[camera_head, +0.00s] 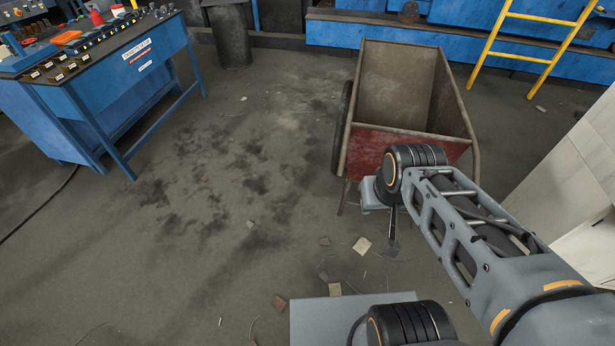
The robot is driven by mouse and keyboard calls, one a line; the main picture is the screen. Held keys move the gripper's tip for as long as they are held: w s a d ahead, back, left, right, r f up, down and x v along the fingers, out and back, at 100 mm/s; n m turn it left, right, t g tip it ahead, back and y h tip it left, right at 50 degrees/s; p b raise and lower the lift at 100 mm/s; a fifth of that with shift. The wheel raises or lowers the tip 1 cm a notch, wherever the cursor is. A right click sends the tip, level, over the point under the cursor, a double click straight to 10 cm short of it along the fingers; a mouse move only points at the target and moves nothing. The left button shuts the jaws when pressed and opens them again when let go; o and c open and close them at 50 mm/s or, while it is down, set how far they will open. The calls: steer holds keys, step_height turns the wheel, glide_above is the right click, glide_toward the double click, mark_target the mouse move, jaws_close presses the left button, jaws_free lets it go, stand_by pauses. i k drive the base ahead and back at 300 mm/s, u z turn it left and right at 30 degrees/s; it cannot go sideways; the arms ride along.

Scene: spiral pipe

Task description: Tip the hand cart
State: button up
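The hand cart (402,92) is a worn box cart with a brown-grey inside and a red front panel. It stands on the floor right of centre, and its box looks empty. A dark wheel shows at its left side, and a metal tube handle runs along its right side. My gripper (391,246) hangs low at the near end of the cart, in front of the red panel. My wrist and arm hide part of the panel and the cart's near right corner. The gripper is small and dark here, and I cannot tell whether its fingers are open or touch the cart.
A blue workbench (125,75) with tools stands at the upper left, near a dark bin (230,37). A yellow ladder (535,45) leans behind the cart. A pale block (575,165) stands at the right. Small debris lies near my gripper. The floor left of the cart is open.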

mark_target(402, 94)
steer(key=u, duration=0.95)
steer(key=i, duration=0.85)
steer(key=z, duration=0.6)
